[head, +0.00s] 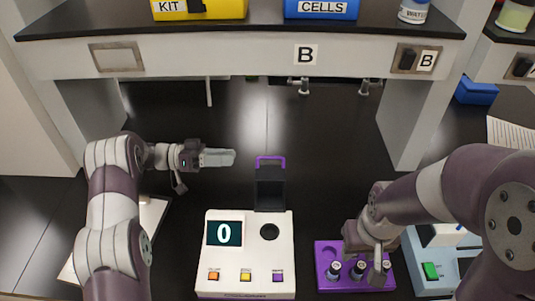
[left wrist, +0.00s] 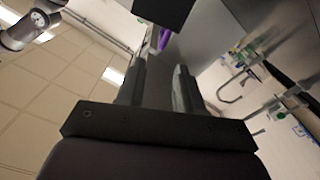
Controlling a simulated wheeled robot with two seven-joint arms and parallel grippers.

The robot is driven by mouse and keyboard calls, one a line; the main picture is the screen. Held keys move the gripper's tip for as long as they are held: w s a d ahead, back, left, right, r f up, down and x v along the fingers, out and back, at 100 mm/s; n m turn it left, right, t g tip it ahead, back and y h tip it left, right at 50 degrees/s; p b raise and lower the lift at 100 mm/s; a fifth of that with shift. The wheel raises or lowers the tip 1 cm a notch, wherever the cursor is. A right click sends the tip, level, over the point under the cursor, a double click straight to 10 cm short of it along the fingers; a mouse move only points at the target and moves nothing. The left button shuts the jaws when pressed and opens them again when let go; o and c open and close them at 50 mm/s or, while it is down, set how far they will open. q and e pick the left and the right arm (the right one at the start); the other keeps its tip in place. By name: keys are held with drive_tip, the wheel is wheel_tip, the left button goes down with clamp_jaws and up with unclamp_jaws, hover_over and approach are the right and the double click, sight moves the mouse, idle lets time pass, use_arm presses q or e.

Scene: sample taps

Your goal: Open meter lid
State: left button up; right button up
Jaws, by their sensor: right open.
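The white meter (head: 245,285) stands on the bench in front of me with "0" on its display (head: 225,233). Its black lid (head: 270,190) stands raised at the back, with the purple handle (head: 270,160) on top, and the round well (head: 269,232) is uncovered. My left gripper (head: 232,157) is left of the handle, apart from it. In the left wrist view its two fingers (left wrist: 158,85) are spread with nothing between them; the purple handle (left wrist: 165,38) and black lid (left wrist: 163,10) show beyond. My right gripper (head: 378,262) is open, low over the purple rack, its fingertips partly hard to make out.
The purple rack (head: 325,284) holds several dark-capped vials right of the meter. A pale blue device (head: 455,262) with a green button stands further right. An overhead shelf (head: 250,50) spans the back, with taps (head: 304,86) below it. The bench behind the meter is clear.

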sight(268, 157)
use_arm(q)
drive_tip(key=d+p, duration=0.4)
drive_tip(key=d, duration=0.7)
drive_tip(key=shift+w+r, duration=0.1)
drive_tip(key=shift+d, duration=0.25)
clamp_jaws()
